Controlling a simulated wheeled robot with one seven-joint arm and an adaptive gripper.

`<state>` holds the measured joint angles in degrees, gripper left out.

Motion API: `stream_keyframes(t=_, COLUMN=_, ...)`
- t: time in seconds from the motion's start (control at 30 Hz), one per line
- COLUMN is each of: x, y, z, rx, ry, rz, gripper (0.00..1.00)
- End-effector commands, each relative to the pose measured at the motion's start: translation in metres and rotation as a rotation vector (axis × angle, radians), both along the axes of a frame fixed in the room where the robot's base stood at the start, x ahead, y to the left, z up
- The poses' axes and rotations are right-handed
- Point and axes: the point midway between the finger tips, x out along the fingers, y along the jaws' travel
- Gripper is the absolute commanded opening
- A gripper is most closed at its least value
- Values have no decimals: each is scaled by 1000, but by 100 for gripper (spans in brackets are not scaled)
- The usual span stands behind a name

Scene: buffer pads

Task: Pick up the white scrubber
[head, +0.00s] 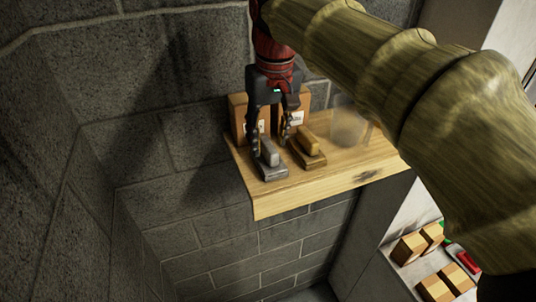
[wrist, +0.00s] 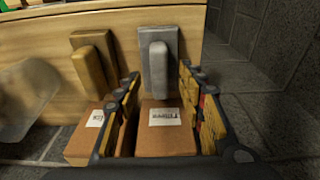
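A pale grey scrubber (head: 271,168) with a raised block handle rests near the left end of a wooden shelf; it also shows in the wrist view (wrist: 158,62). It is the palest one in view; none looks pure white. A brown-gold scrubber (head: 307,153) of the same shape sits just right of it, and on the left in the wrist view (wrist: 92,62). My gripper (head: 270,141) points down over the grey scrubber. Its fingers are apart, one either side of the handle's line in the wrist view (wrist: 160,82), with nothing held. Whether they touch the handle cannot be told.
Labelled cardboard boxes (head: 238,113) stand behind the scrubbers against the block wall. A clear container (head: 348,122) stands to the right on the wooden shelf (head: 290,197). More boxes (head: 409,247) and a red item (head: 467,260) lie on a lower surface at right.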

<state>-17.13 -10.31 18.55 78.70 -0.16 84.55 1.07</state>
Motion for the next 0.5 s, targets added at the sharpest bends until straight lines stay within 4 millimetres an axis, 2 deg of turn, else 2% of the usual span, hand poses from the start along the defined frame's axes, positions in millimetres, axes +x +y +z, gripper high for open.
stream_keyframes(t=0.2, x=3, y=1, z=-21, rx=0, ry=-1, rz=0, gripper=39)
stream_keyframes(t=0.43, x=4, y=1, z=-24, rx=1, ry=-2, rz=0, gripper=39)
stream_keyframes(t=0.5, x=4, y=1, z=-24, rx=1, ry=-2, rz=0, gripper=37)
